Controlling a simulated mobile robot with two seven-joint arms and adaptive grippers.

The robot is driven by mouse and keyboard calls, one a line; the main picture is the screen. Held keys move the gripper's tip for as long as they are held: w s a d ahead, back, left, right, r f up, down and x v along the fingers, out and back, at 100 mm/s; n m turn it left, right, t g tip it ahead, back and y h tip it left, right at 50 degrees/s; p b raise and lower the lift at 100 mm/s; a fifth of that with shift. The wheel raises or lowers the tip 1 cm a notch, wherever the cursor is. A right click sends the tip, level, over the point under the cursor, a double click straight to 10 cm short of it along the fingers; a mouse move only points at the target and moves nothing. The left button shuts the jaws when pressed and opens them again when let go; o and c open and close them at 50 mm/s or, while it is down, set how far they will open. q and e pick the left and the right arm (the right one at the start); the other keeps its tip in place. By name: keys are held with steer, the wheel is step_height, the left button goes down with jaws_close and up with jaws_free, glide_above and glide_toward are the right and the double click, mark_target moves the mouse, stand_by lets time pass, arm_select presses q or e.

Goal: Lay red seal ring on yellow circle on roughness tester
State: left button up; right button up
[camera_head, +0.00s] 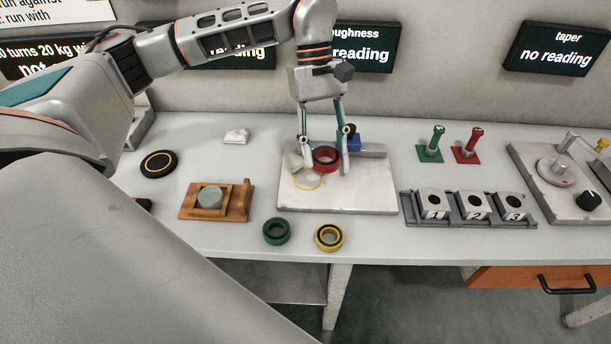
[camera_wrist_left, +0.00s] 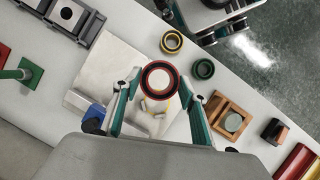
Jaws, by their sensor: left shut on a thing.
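The red seal ring (camera_head: 326,160) is held between the fingers of my left gripper (camera_head: 323,166); the wrist view shows the ring (camera_wrist_left: 159,66) between the fingers too. The roughness tester (camera_head: 360,197) is a pale slab with a blue part at its back. Its yellow circle (camera_head: 308,187) is drawn on the slab's left part and is partly hidden by a finger. In the head view the ring appears up and right of the circle. I cannot tell whether it touches the slab.
A green ring (camera_head: 276,231) and a yellow ring (camera_head: 328,237) lie in front of the tester. A wooden fixture (camera_head: 240,205) and a black disc (camera_head: 158,164) are to its left. A numbered block rack (camera_head: 455,219) and green and red plug gauges stand right.

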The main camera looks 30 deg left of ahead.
mark_target(311, 179)
arm_select(q)
steer(key=w+a+r+n+t+p, duration=0.15)
steer(key=a+r+n+t, duration=0.45)
steer(key=n, duration=0.7)
steer(key=shift+g, duration=0.6)
steer(key=f, duration=0.6)
steer(key=f+b, duration=0.1)
steer(key=f, duration=1)
steer(key=shift+w+a+f, duration=0.2)
steer(key=shift+w+f, duration=0.1)
steer(key=shift+f+b, duration=0.15)
steer(key=shift+b, duration=0.2)
steer(key=o, duration=1.2)
steer(key=shift+o, duration=0.2)
